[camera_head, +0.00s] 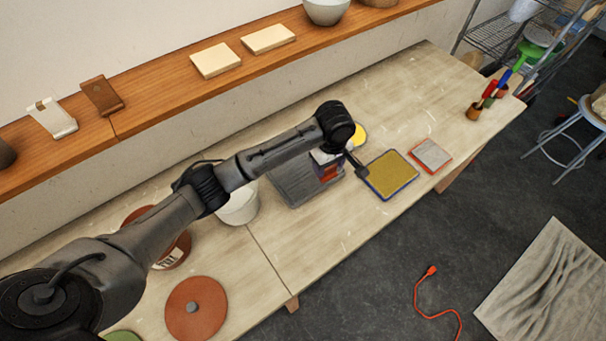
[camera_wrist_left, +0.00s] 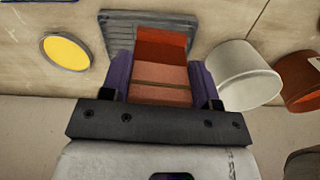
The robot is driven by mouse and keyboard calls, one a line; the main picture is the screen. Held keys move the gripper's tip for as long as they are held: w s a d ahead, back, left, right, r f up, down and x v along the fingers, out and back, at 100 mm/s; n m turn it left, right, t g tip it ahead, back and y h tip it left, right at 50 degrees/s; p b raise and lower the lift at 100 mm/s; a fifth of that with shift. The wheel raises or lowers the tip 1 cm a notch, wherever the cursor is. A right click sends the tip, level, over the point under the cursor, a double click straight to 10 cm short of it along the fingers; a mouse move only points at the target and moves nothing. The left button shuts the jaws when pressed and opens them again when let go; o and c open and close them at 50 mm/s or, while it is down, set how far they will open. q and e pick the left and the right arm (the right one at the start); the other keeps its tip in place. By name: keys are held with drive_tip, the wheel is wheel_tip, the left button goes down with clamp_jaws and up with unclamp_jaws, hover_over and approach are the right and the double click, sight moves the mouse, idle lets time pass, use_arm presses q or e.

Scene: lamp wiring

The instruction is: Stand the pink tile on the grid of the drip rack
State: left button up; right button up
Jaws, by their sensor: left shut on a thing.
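My left gripper (camera_wrist_left: 160,70) is shut on the pink tile (camera_wrist_left: 160,78). In the left wrist view the tile sits between two purple fingers, with a darker orange-red part (camera_wrist_left: 162,44) at its far end. The grey drip rack (camera_wrist_left: 115,22) lies just beyond and under the tile. In the head view the rack (camera_head: 290,187) is on the table below my left wrist, and the tile (camera_head: 328,173) shows as a reddish patch over its right part. My wrist partly covers the gripper there. I cannot tell whether the tile touches the grid. My right gripper is not in view.
A white bucket (camera_head: 240,207) stands left of the rack. A yellow disc (camera_head: 360,134), a blue-rimmed yellow tray (camera_head: 390,171) and a red-rimmed grey tray (camera_head: 431,154) lie to the right. A terracotta disc (camera_head: 195,308) is at the front left.

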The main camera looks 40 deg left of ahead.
use_arm(q)
drive_tip(key=shift+n, duration=0.5)
drive_tip(key=f, duration=0.1)
drive_tip(key=a+f, duration=0.1)
drive_tip(key=f, duration=0.2)
drive_tip(key=shift+w+a+f+b, duration=0.2)
drive_tip(key=shift+a+b, duration=0.1)
drive_tip(key=shift+b, duration=0.1)
drive_tip(key=shift+s+a+f, duration=0.15)
drive_tip(key=shift+a+f, duration=1.55)
drive_tip(key=shift+a, duration=0.1)
drive_tip(key=shift+s+a+f, duration=0.2)
drive_tip(key=shift+a+f, duration=1.55)
drive_tip(key=shift+s+a+f, duration=0.15)
drive_tip(key=shift+a+f, duration=1.55)
drive_tip(key=shift+a, duration=0.1)
drive_tip(key=shift+f, duration=0.1)
drive_tip(key=o, duration=1)
drive_tip(key=shift+f, duration=0.1)
drive_tip(key=shift+c, duration=0.2)
